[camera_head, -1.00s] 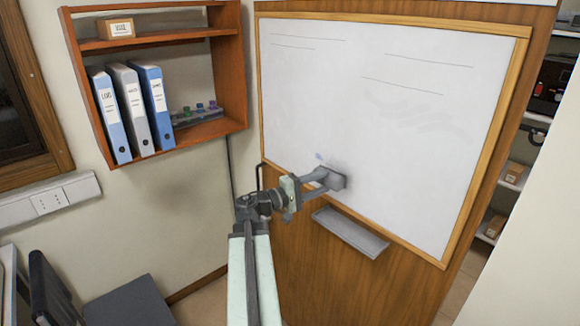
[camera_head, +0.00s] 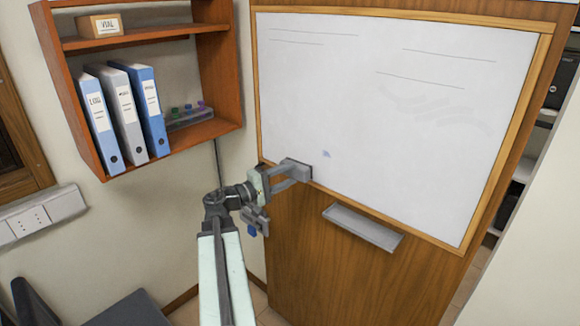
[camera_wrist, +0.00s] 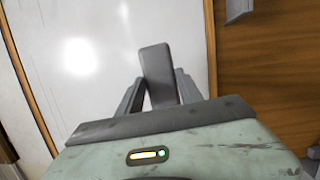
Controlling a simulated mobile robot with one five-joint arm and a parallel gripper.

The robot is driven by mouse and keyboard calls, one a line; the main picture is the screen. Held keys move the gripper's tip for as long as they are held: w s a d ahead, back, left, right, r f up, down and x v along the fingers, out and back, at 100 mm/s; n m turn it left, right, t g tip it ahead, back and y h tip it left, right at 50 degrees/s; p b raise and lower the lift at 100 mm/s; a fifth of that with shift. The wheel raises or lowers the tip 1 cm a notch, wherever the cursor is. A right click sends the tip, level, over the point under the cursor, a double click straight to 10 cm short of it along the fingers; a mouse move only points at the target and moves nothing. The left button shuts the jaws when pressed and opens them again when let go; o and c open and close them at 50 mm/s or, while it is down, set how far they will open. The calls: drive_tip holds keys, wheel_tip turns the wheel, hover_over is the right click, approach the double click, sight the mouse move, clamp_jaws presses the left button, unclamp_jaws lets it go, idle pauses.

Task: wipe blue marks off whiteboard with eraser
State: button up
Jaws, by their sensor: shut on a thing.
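The whiteboard (camera_head: 400,75) hangs in a wooden frame on a wood panel. A small blue mark (camera_head: 326,154) shows on its lower left part, just right of and above my gripper. Faint grey smudges and thin lines show elsewhere on the board. My gripper (camera_head: 290,178) is shut on a grey eraser (camera_head: 297,168) at the board's lower left edge. In the wrist view the eraser (camera_wrist: 158,75) stands between the two fingers, in front of the white surface. I cannot tell whether it touches the board. The blue mark is not visible in the wrist view.
A grey tray (camera_head: 362,227) sticks out below the board, right of my gripper. An orange-brown wall shelf (camera_head: 215,80) with binders (camera_head: 125,112) and a box (camera_head: 98,26) is at the left. A dark chair (camera_head: 125,310) stands at lower left.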

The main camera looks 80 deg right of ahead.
sight(297, 168)
drive_tip(key=shift+n, duration=0.4)
drive_tip(key=s+r+p, duration=0.3)
drive_tip(key=p, duration=0.1)
drive_tip(key=shift+s+r, duration=0.15)
drive_tip(key=shift+r, duration=0.25)
drive_tip(key=shift+f, duration=0.3)
drive_tip(key=shift+d+b, duration=0.3)
drive_tip(key=shift+s+d, duration=0.45)
drive_tip(key=shift+d, duration=0.35)
drive_tip(key=shift+s+d, duration=0.4)
drive_tip(key=shift+d, duration=0.35)
drive_tip(key=shift+s+d, duration=0.45)
drive_tip(key=shift+d, duration=0.35)
drive_tip(key=shift+s+d, duration=0.4)
drive_tip(key=shift+d, duration=0.35)
